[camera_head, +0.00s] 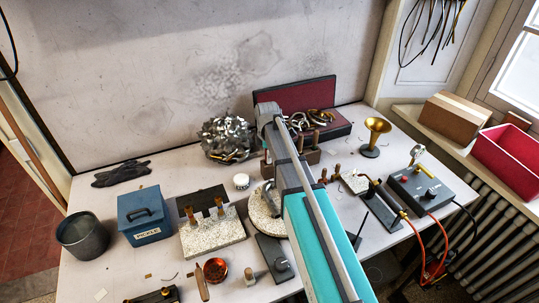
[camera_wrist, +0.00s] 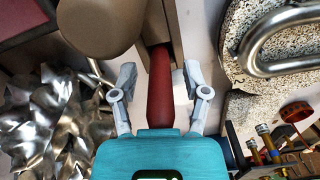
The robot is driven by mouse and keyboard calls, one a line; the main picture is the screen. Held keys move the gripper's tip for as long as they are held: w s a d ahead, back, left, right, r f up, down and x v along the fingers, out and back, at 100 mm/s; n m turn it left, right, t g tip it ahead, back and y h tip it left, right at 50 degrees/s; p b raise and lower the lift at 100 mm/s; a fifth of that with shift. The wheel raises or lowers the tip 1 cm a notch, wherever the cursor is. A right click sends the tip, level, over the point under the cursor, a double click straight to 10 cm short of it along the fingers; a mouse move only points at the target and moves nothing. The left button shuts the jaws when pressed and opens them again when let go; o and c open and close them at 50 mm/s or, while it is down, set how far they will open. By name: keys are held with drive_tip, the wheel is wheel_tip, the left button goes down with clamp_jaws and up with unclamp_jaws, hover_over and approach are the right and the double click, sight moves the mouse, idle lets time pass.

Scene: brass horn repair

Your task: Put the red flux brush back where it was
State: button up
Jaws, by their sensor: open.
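In the wrist view, the red flux brush (camera_wrist: 160,88) shows as a long red handle between the two grey fingers of my gripper (camera_wrist: 159,82). The fingers stand apart, one on each side of the handle, with a gap visible on both sides. The handle's far end meets a brown wooden rack (camera_wrist: 162,22); whether it sits in a slot there is not clear. Its near end is hidden by my gripper's body. In the head view, my arm covers the fingers and the brush, beside the wooden rack (camera_head: 309,157).
A crumpled metal heap (camera_wrist: 45,115) lies left in the wrist view. A rounded brown handle (camera_wrist: 100,25) stands close to my left finger. A speckled round block (camera_wrist: 240,40) carries a metal tube (camera_wrist: 285,35). A brass funnel (camera_head: 375,137) and open red-lined case (camera_head: 335,128) stand behind.

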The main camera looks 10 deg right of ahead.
drive_tip(key=shift+r+p, duration=5.8)
drive_tip(key=shift+r, duration=0.15)
drive_tip(key=s+m, duration=1.8)
drive_tip(key=s, duration=0.3)
drive_tip(key=shift+s+d, duration=0.2)
drive_tip(key=shift+d, duration=0.2)
